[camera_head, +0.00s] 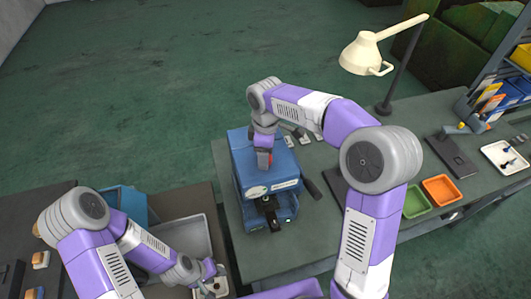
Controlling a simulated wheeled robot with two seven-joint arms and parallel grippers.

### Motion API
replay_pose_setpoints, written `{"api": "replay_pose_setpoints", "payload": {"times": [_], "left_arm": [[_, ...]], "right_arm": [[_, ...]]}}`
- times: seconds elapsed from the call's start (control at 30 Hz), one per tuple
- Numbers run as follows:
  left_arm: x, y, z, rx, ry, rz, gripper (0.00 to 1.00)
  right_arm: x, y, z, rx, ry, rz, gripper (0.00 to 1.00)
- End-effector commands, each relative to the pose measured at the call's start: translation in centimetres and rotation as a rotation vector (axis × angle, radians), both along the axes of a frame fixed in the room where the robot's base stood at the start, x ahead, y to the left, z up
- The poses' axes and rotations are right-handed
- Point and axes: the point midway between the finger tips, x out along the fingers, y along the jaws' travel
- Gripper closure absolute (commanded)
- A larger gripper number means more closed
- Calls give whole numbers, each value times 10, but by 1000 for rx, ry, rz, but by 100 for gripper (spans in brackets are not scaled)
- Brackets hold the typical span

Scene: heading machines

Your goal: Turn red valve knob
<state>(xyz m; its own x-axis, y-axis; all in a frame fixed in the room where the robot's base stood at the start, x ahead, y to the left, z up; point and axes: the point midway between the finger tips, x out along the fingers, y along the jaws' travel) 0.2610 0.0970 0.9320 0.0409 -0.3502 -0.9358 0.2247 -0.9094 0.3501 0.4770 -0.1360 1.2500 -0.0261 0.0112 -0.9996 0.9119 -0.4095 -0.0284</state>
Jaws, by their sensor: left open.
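A blue machine (240,172) stands on the left part of the grey-green bench. A small red spot (270,158) shows at its top, right beside the end of my right arm; it may be the red valve knob, mostly hidden. My right arm arches over the bench and its wrist points down onto the machine top. The right gripper's fingers cannot be made out there, nor whether they touch the knob. My left gripper (211,282) is open, low in the picture, over the grey tray (193,226) and apart from the machine.
A cream lamp (362,55) stands at the bench's back. Green (414,202) and orange (441,190) trays and a white tray (505,157) lie to the right. A dark flat device (451,154) lies near them. Open green floor (150,90) is behind the bench.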

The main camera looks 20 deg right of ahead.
Motion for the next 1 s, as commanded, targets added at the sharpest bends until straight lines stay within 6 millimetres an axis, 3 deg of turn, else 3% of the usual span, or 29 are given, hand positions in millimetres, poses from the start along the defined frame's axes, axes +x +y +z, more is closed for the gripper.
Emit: {"api": "replay_pose_setpoints", "payload": {"times": [0.4,1.0], "left_arm": [[0,0,0,0,0,0,57],[0,0,0,0,0,0,57]], "right_arm": [[2,0,64,2,-4,1,33],[2,-1,70,1,-1,1,33]]}}
